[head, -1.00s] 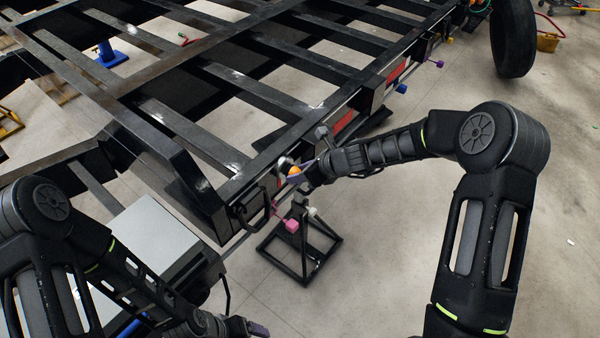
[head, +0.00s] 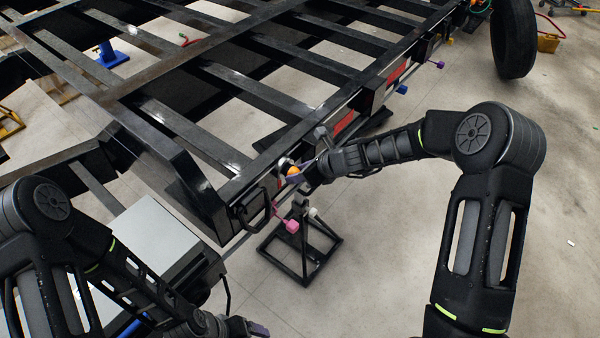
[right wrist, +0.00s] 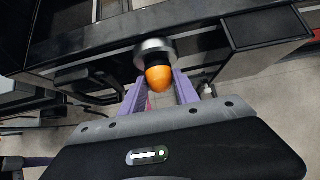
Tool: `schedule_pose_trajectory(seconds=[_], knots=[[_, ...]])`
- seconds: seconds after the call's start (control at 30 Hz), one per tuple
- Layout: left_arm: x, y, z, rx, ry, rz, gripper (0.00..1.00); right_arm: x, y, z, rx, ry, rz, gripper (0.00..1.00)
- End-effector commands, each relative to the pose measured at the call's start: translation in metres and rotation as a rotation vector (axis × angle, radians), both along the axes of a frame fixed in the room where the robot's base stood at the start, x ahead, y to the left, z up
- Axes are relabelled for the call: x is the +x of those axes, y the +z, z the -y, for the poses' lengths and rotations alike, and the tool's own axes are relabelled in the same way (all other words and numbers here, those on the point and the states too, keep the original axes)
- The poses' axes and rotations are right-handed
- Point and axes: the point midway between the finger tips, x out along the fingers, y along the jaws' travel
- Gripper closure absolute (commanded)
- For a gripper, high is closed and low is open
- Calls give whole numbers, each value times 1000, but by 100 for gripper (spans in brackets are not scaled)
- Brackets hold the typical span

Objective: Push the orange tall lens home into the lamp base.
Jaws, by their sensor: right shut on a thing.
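The orange lens (right wrist: 158,80) is a rounded, dome-ended piece between the two purple fingers of my right gripper (right wrist: 158,88), which is shut on it. It also shows in the head view (head: 293,170), at the trailer's near corner. The silver round lamp base (right wrist: 153,48) is on the trailer frame directly behind the lens. The lens meets it in the picture; I cannot tell how deep the lens sits. My left gripper (head: 250,328) is at the bottom edge of the head view, far from the lamp, and its jaws are unclear.
The black trailer frame (head: 190,125) fills the upper left. A black stand (head: 302,262) with a pink block (head: 292,226) is on the floor below the lamp. A grey-topped cabinet (head: 150,240) stands at the left. The floor to the right is mostly clear.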

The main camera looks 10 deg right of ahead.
Motion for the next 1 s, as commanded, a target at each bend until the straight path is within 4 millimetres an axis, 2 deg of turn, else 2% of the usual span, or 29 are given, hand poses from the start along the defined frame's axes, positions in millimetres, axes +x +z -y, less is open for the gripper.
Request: schedule_pose_trajectory(seconds=[0.5,0.53,0.8,1.0], knots=[[0,5,0,0,0,0,16,6,0,-5,0,0,0,100],[0,4,0,0,0,0,16,6,0,-5,-1,-1,0,62],[0,4,0,0,0,0,16,6,0,-5,0,0,0,39],[0,4,0,0,0,0,16,6,0,-5,0,0,0,38]])
